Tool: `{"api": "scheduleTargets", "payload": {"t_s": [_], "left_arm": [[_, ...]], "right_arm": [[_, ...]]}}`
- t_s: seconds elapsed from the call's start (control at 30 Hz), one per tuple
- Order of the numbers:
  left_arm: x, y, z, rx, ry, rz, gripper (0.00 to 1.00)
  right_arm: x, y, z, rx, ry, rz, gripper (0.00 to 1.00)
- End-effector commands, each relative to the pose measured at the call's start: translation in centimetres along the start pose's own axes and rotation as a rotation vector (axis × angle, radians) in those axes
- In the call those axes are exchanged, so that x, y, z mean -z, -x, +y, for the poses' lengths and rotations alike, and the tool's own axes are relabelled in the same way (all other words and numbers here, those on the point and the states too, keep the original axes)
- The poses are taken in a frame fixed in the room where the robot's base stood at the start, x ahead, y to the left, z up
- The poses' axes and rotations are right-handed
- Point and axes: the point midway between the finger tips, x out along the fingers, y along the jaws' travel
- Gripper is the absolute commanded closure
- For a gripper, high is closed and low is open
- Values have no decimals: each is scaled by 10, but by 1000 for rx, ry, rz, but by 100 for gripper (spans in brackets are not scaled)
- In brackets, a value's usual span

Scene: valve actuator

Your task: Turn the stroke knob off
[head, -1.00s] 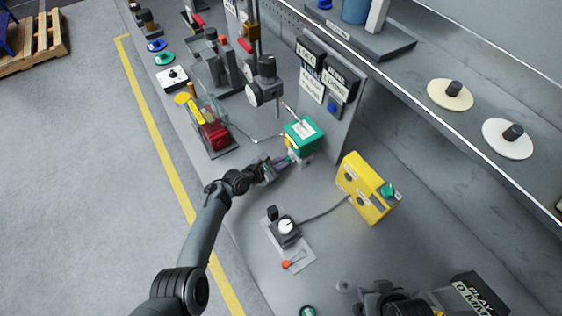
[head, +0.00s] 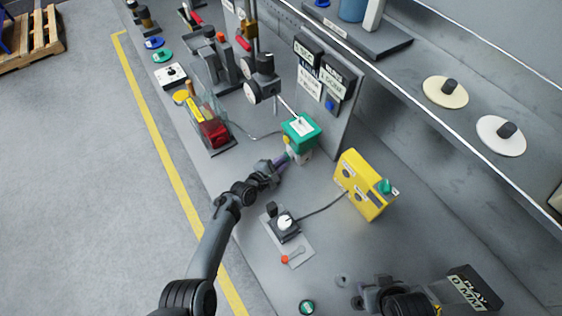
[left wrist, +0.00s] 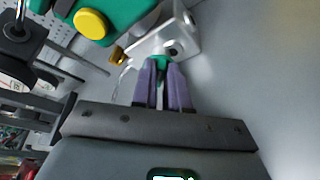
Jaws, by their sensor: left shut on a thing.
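The valve actuator (head: 300,131) is a teal box with a white label on top, standing on a pale bracket (head: 301,155) on the bench. In the left wrist view its teal body (left wrist: 118,14) and yellow round cap (left wrist: 91,23) show at the upper left. My left gripper (head: 284,160) is at the actuator's near side. In the left wrist view its purple fingers (left wrist: 163,76) are shut on a small teal knob (left wrist: 160,62) in front of the bracket (left wrist: 176,42). The knob's pointer and marking are hidden. My right gripper (head: 362,294) is partly in view at the bottom; its fingers are unclear.
A yellow box (head: 360,187) with a teal knob stands right of the actuator. A cable joins it to a black switch unit (head: 284,222) on a plate. A red device (head: 212,133) stands at left. An upright panel (head: 340,125) rises behind the actuator.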

Motion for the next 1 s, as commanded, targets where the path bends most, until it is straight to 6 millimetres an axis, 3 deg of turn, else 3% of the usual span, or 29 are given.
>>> {"api": "scheduleTargets", "payload": {"t_s": [0.4, 0.43, 0.6, 1.0], "left_arm": [[0, 0, -1, -3, -9, -1, 100], [0, 0, -1, -3, -9, -1, 85], [0, 0, -1, -3, -8, -1, 61], [-1, 6, 0, -3, -7, 0, 61]], "right_arm": [[0, 0, -2, 7, -8, 1, 57], [0, 0, -2, 7, -9, 1, 57], [0, 0, -2, 7, -9, 1, 57], [1, 3, -1, 4, -5, 0, 57]]}}
